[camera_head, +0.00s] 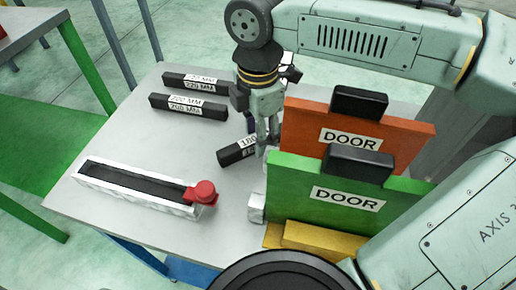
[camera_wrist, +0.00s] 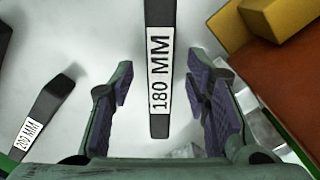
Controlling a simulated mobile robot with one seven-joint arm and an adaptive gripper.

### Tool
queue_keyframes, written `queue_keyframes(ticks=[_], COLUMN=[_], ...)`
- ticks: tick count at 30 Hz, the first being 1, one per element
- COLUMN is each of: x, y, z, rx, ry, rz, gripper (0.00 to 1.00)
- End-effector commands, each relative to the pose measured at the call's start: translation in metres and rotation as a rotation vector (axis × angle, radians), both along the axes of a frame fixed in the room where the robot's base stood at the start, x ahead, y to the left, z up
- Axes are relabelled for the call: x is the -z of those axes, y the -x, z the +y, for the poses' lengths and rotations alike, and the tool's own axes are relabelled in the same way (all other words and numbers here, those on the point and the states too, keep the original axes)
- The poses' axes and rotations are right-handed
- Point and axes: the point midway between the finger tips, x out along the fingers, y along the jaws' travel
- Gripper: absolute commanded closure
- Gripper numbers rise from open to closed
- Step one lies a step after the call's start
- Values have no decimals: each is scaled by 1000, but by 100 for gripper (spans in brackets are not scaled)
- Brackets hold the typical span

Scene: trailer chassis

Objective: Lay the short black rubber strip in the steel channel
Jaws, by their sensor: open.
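The short black rubber strip (camera_wrist: 158,126), labelled 180 MM, lies on the grey table. In the wrist view it runs between my two open fingers (camera_wrist: 158,90), with a gap on each side. In the head view my gripper (camera_head: 264,143) points down over the strip (camera_head: 229,157), hiding part of it along with the green door panel. The steel channel (camera_head: 122,197) lies at the table's front left, with a dark interior and a red knob (camera_head: 203,193) at its right end. I cannot tell whether the dark interior is a strip.
Two longer black strips lie behind, labelled 220 MM (camera_head: 172,78) and 200 MM (camera_head: 160,101). An orange door panel (camera_head: 310,112) and a green door panel (camera_head: 290,180) stand upright close to the right of my gripper. A yellow block (camera_head: 322,238) sits at their base. The table's middle left is clear.

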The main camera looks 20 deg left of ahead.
Motion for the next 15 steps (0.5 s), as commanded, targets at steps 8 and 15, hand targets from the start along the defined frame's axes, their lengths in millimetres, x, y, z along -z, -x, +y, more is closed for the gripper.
queue_keyframes(ticks=[8,15], x=[1,1], y=[0,0], z=[0,0], rx=[1,0], ry=[-1,-1], rz=[1,1], gripper=[57,73])
